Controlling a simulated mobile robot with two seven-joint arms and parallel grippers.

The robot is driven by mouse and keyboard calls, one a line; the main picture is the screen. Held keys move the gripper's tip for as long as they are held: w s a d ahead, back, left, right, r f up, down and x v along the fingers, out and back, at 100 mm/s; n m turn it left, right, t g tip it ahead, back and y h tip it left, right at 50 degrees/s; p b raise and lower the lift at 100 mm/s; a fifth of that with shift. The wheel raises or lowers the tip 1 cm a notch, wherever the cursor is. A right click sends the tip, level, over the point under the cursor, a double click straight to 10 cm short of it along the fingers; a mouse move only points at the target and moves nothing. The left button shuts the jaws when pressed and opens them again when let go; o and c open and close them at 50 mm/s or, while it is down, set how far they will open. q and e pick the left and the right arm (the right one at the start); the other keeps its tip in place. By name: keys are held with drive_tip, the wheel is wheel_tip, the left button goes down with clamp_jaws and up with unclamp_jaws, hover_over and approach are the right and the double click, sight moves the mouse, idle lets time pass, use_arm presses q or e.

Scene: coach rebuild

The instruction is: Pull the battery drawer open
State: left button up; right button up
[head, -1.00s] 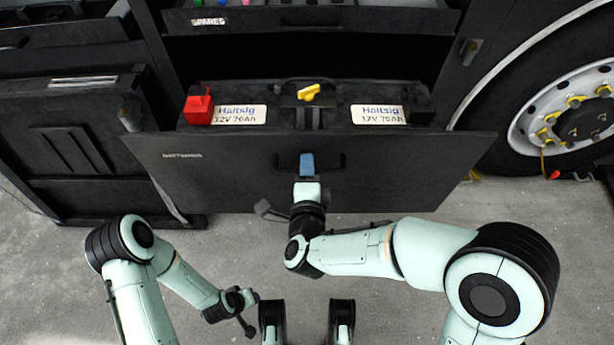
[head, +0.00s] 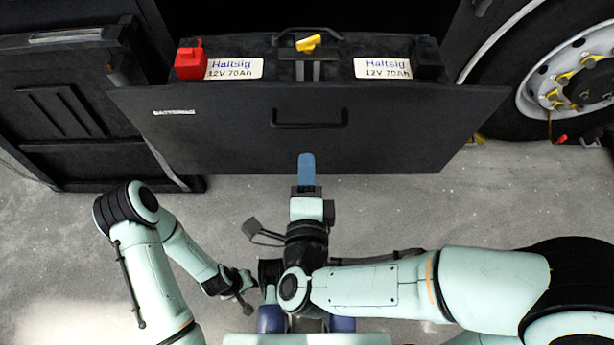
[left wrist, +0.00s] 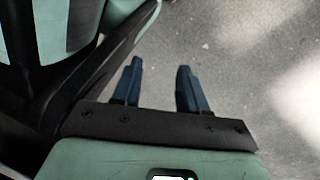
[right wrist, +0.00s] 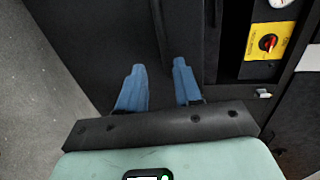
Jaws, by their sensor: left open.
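The battery drawer (head: 220,130) is a wide black front labelled "BATTERIES". It stands pulled out, with the batteries (head: 340,78) showing behind its top edge. Its black bar handle (head: 309,118) is at the middle of the front. My right gripper (head: 306,160) is in front of the drawer, apart from the handle. In the right wrist view its blue fingers (right wrist: 159,66) are spread with nothing between them, and a dark bar lies ahead of them. My left gripper (left wrist: 160,65) is open and empty over the grey floor; its fingers are not clear in the head view.
A red terminal cover (head: 189,62) and a yellow part (head: 308,43) sit on the batteries. A black cabinet panel (head: 60,120) stands at left and a wheel (head: 575,80) at right. The right wrist view shows a yellow switch plate (right wrist: 268,42). Grey floor lies before the drawer.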

use_arm(q)
drive_tip(key=s, duration=0.1)
drive_tip(key=s+f+b, duration=0.1)
drive_tip(key=s+f+g, duration=0.1)
drive_tip(key=shift+s+a, duration=0.1)
drive_tip(key=shift+a, duration=0.15)
use_arm(e)
drive_tip(key=shift+s+r, duration=0.25)
drive_tip(key=shift+s, duration=0.25)
use_arm(q)
drive_tip(key=shift+r, duration=0.1)
